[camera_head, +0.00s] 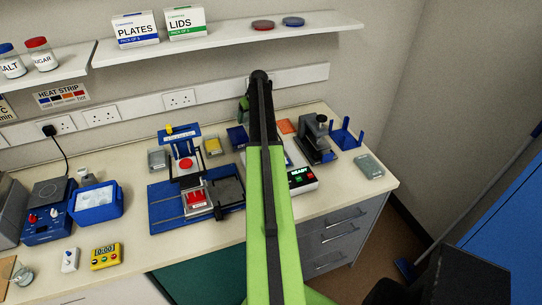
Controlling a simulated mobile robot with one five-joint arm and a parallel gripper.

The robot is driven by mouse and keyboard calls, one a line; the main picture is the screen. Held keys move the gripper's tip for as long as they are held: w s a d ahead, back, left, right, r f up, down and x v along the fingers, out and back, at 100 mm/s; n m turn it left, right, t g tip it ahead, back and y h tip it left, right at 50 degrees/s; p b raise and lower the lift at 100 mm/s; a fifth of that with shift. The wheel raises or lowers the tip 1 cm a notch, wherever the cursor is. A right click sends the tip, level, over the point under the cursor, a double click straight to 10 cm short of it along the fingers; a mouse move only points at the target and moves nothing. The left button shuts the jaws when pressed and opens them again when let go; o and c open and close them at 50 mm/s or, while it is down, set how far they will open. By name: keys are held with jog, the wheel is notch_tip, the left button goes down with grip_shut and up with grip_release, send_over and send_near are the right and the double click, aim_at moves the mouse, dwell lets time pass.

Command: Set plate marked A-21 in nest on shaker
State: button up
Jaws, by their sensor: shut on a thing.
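My gripper (243,110) is at the end of my green arm, over the back of the bench. Only its dark and green left side shows; my arm hides the fingers. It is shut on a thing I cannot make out. A device with a lit READY panel (302,179), likely the shaker, stands just right of my arm. My arm covers its left part, and its nest is mostly hidden. I can read no A-21 mark.
A dark grey device (317,140) and a blue posted holder (346,133) stand at the right. A shelf (225,42) overhangs the back.

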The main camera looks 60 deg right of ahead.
jog(key=s+a+r+m+h+p, duration=0.1)
jog(key=s+a+r+p, duration=0.25)
jog(key=s, duration=1.25)
jog(key=s+a+r+m+p, duration=0.2)
jog(key=s+r+p, duration=0.15)
jog(key=s, duration=1.15)
jog(key=w+a+f+b, duration=0.1)
jog(key=w+f+b, duration=0.1)
jog(key=w, duration=0.1)
jog(key=w+a+f+b, duration=0.2)
jog(key=w+b, duration=0.1)
jog(key=w+a+f+b, duration=0.2)
jog(key=w+f, duration=0.1)
jog(key=w, duration=0.1)
jog(key=shift+a, duration=0.2)
jog(key=shift+w+a, duration=0.1)
jog(key=shift+w, duration=0.1)
notch_tip(320, 180, down, 5)
jog(key=b, duration=0.5)
jog(key=shift+r, duration=0.15)
jog(key=o, duration=1.3)
jog(key=shift+r, duration=0.1)
jog(key=shift+o, duration=0.2)
jog(key=shift+r, duration=0.1)
